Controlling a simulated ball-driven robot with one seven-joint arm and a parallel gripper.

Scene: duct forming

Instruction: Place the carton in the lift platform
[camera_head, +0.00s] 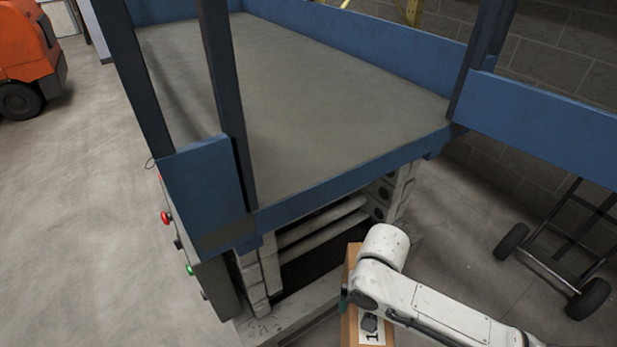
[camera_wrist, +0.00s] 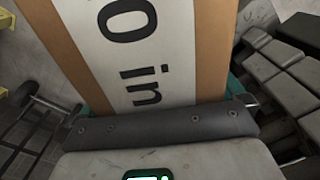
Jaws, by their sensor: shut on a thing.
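The carton (camera_head: 352,262) is a brown box with a white label, low in front of the lift platform in the head view. The carton also fills the upper middle of the wrist view (camera_wrist: 207,45), its label reading "0 in". My gripper (camera_wrist: 160,115) is shut on the carton; my white arm hides much of it in the head view. The lift platform (camera_head: 290,95) has a bare grey deck with blue side walls and dark posts. Its front edge is open between two posts. The carton is below deck level, outside the platform.
Red and green buttons (camera_head: 167,217) sit on the lift's left front corner. A hand truck (camera_head: 560,255) stands at the right, near a block wall (camera_head: 575,50). An orange vehicle (camera_head: 28,55) is at the far left. The concrete floor (camera_head: 95,215) on the left is clear.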

